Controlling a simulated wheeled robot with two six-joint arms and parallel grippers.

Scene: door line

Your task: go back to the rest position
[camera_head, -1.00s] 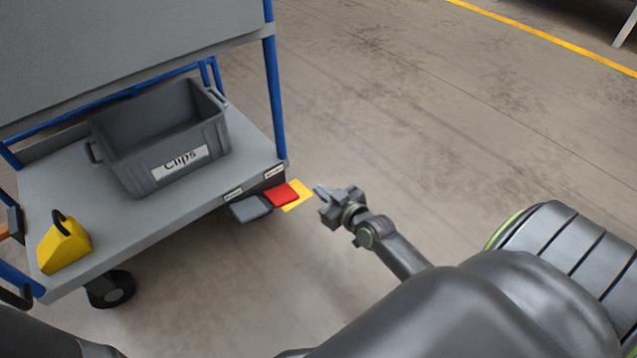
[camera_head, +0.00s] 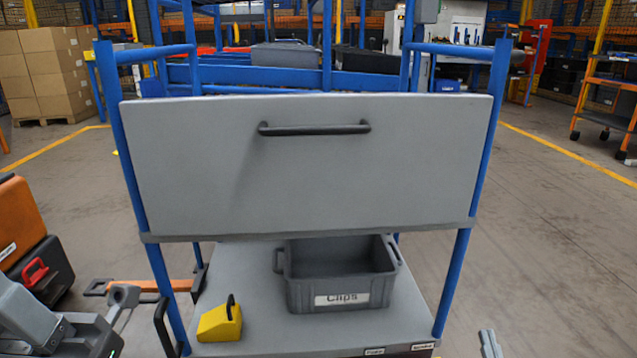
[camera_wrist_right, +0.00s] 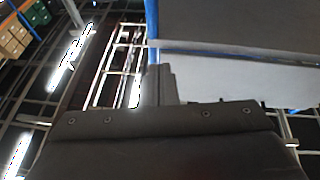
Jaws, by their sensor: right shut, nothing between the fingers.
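My right gripper (camera_head: 490,342) shows only by its grey fingertips at the bottom edge of the head view, right of the cart's front right corner. They point up, and the rest of that arm is out of the picture. In the right wrist view the fingers (camera_wrist_right: 160,84) are together with nothing between them. A blue post and grey panels are behind them there. I cannot make out my left gripper in either view.
A blue-framed cart with a grey front panel (camera_head: 310,190) and black handle stands ahead. Its lower shelf (camera_head: 245,280) holds a grey Clips bin (camera_head: 340,296) and a yellow block (camera_head: 219,323). Orange and black cases (camera_head: 20,225) stand at left. Floor at right (camera_head: 545,240) is clear.

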